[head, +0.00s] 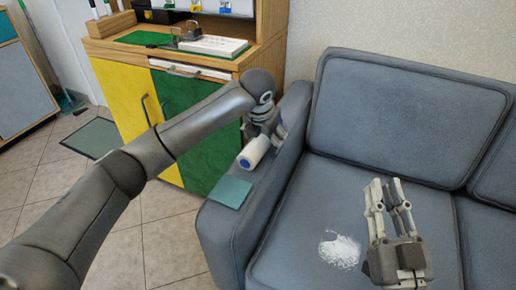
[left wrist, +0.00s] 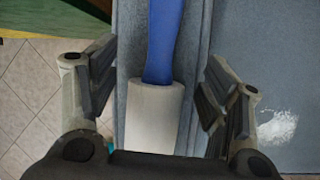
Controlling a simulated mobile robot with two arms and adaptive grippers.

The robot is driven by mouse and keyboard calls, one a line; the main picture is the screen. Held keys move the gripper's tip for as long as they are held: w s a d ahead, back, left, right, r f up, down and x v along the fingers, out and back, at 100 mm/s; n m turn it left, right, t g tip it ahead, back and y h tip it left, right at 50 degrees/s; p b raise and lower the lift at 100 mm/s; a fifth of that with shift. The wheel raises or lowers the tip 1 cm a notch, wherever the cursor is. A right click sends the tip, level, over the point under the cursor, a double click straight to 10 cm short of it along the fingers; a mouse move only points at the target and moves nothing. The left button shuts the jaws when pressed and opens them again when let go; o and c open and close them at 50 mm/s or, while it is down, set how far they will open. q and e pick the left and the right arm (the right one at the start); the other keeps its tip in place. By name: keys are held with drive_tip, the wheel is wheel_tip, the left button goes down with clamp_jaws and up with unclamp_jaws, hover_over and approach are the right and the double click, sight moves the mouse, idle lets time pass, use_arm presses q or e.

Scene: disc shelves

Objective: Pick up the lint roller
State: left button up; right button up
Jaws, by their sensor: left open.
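The lint roller (head: 253,153) lies on the left armrest of the grey-blue sofa. Its white roll points toward the camera and shows a blue end; the handle is mostly hidden behind my left gripper. My left gripper (head: 266,128) is over the armrest, right at the roller. In the left wrist view the lint roller (left wrist: 156,105) has a blue handle and a white roll, lying between the spread fingers of my open left gripper (left wrist: 156,95). I see a gap on each side of it. My right gripper (head: 387,190) is above the sofa seat, fingers apart and empty.
A teal square (head: 230,192) lies on the armrest in front of the roller. A white powdery patch (head: 340,250) is on the sofa seat. A yellow and green cabinet (head: 185,110) stands behind my left arm. The rest of the seat is clear.

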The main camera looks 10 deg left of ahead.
use_arm(q)
drive_tip(key=shift+c, duration=0.2)
drive_tip(key=c, duration=1.1)
drive_tip(key=shift+c, duration=0.2)
drive_tip(key=shift+r, duration=0.15)
